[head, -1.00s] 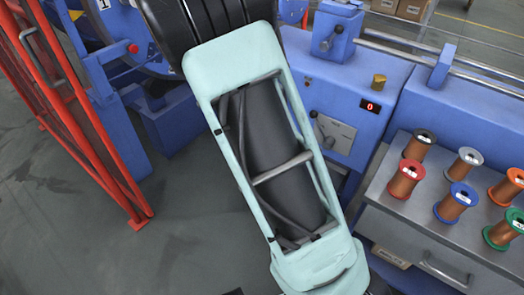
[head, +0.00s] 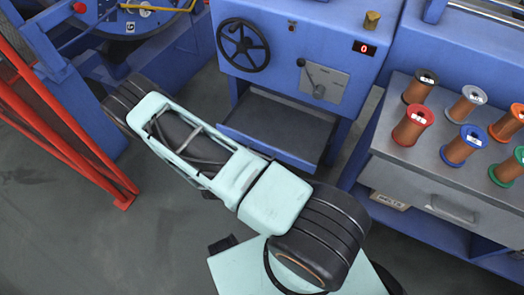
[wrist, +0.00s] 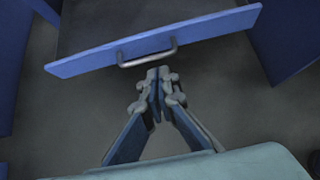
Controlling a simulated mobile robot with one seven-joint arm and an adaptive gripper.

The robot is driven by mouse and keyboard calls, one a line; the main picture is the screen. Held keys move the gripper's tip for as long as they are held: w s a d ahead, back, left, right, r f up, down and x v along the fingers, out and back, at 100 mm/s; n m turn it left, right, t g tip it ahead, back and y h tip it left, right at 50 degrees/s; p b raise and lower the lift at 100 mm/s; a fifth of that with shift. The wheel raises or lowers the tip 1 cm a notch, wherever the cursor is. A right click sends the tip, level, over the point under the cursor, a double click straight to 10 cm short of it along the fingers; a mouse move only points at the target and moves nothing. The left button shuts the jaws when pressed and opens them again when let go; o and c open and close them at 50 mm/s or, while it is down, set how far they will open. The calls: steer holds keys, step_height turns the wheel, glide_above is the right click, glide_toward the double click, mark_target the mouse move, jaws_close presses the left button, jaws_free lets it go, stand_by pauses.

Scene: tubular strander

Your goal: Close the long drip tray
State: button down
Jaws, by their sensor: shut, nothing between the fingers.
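The long drip tray (head: 278,124) is a dark, shallow tray with a blue front, pulled out below the blue machine cabinet in the head view. My arm hides part of its front there. In the wrist view, its blue front panel (wrist: 215,31) and grey bar handle (wrist: 147,52) cross the top, with the dark tray bed behind. My gripper (wrist: 159,74) is shut and empty, its fingertips just below the handle in the picture. I cannot tell whether they touch it. The gripper itself is not visible in the head view.
A grey bench (head: 400,140) with several wire spools and a closed drawer (head: 430,185) stands right of the tray. The cabinet bears a black handwheel (head: 243,45) and a lever (head: 311,78). Red railing (head: 75,140) stands at left. Grey floor is open at lower left.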

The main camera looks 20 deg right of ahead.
steer(key=b, duration=0.3)
glide_toward(269, 149)
step_height(269, 149, down, 4)
steer(key=w+d, duration=0.1)
steer(key=w+d+b, duration=0.1)
steer(key=shift+d+f, duration=0.1)
steer(key=shift+d, duration=0.2)
steer(key=shift+w+d, duration=0.35)
steer(key=shift+d, duration=0.1)
steer(key=shift+d, duration=0.1)
